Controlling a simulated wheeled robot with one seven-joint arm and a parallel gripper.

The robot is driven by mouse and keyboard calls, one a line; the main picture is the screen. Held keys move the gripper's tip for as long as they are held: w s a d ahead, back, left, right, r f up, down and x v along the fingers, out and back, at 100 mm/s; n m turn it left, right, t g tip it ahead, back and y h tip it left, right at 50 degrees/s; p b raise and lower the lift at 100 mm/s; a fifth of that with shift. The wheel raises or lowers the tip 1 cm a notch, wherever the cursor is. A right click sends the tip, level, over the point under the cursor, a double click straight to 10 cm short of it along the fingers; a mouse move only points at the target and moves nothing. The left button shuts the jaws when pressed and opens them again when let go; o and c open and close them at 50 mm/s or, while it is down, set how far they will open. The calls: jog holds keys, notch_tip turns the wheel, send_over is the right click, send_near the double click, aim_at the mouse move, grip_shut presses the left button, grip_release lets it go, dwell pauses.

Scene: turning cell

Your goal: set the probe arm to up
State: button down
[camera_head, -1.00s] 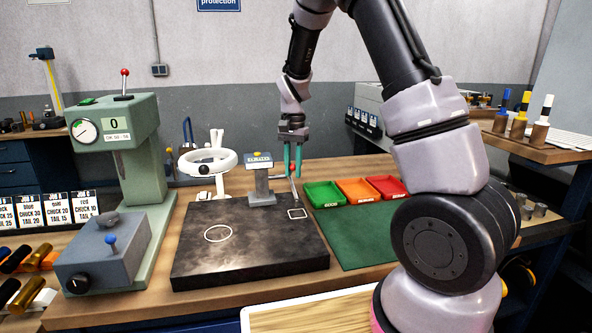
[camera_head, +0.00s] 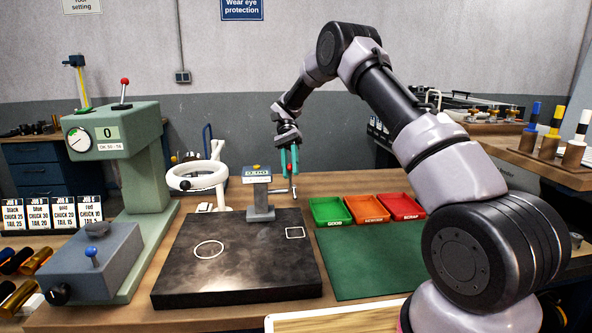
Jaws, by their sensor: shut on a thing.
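The probe stand (camera_head: 260,206) is a grey post on a foot with a blue-grey display head. It stands at the back of the dark plate (camera_head: 237,262). The pale probe arm (camera_head: 281,190) sticks out to the right of the post, and a short thin rod shows at its outer end. My gripper (camera_head: 290,172) points down with teal fingers, just right of the display head and above that outer end. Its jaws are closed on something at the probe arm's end. The fingers mostly hide the held part, and I cannot tell the arm's exact tilt.
A green press-like machine (camera_head: 147,200) and a white ring-shaped fixture (camera_head: 197,178) stand to the left. Green, orange and red trays (camera_head: 367,208) and a green mat (camera_head: 370,262) lie to the right.

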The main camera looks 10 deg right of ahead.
jog(key=shift+w+d+f+g, duration=0.15)
jog(key=shift+w+g, duration=0.45)
jog(key=shift+g, duration=0.3)
jog(key=shift+w, duration=0.1)
